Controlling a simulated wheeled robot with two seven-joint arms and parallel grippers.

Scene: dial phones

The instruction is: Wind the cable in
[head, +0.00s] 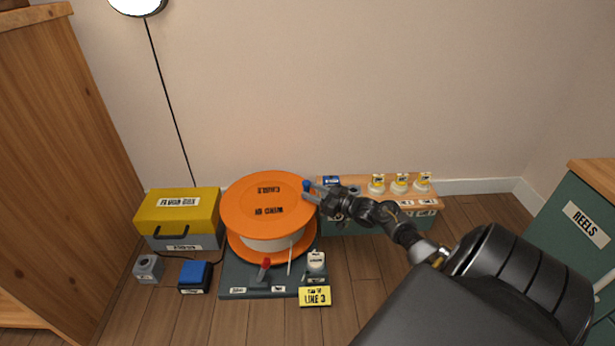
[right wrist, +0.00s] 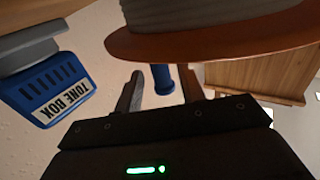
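The large orange cable reel (head: 262,192) with a pale drum stands on a dark base (head: 236,277). A blue crank handle (head: 306,185) stands at the right rim of its top; it also shows in the right wrist view (right wrist: 162,78) beside the orange rim (right wrist: 215,45). My right gripper (head: 312,191) reaches the handle from the right. In the right wrist view its fingers (right wrist: 162,90) are apart, one on each side of the handle, with a visible gap on the left. A red lever (head: 264,266) stands on the base's front. My left gripper is not in view.
A yellow-topped box (head: 178,209) stands left of the reel, with a blue-topped block (head: 195,274) and a grey block (head: 149,268) before it. A yellow LINE 3 sign (head: 315,296) is in front. A low shelf (head: 408,218) with several small items stands right.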

